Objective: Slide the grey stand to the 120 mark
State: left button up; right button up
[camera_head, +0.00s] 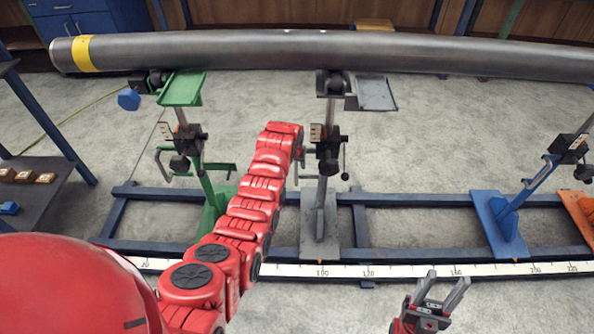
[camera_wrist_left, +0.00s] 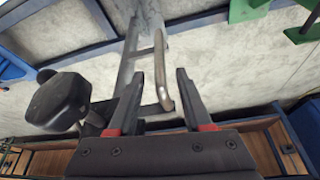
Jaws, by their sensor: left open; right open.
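The grey stand (camera_head: 319,228) stands upright on the blue rail frame, its base by the 100 mark of the white scale (camera_head: 420,271). The 120 mark (camera_head: 368,272) is to its right. The stand's head is under the long grey pipe (camera_head: 300,52). My left arm reaches to the stand's left side; its fingers are hidden in the head view. In the left wrist view my left gripper (camera_wrist_left: 158,76) is open, with a curved metal handle (camera_wrist_left: 161,65) between its fingertips, not clamped. My right gripper (camera_head: 441,288) is open and empty, in front of the scale.
A green stand (camera_head: 212,205) is left of the grey one, behind my left arm. A blue stand (camera_head: 498,224) and an orange stand (camera_head: 578,212) are further right. The rail between grey and blue stands is clear. A dark table (camera_head: 40,195) is at the left.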

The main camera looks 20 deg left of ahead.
aim_at(297, 170)
pick_arm(q)
jog(key=b+x, duration=0.1)
jog(key=x, duration=0.3)
jog(key=shift+f, duration=0.1)
jog(key=b+x, duration=0.2)
jog(key=b, duration=0.1)
jog(key=shift+w+f, duration=0.1)
jog(key=shift+f, duration=0.15)
jog(key=shift+w+f+b, duration=0.1)
jog(key=shift+w+b, duration=0.05)
jog(key=shift+b, duration=0.3)
grip_shut()
dwell(0.9)
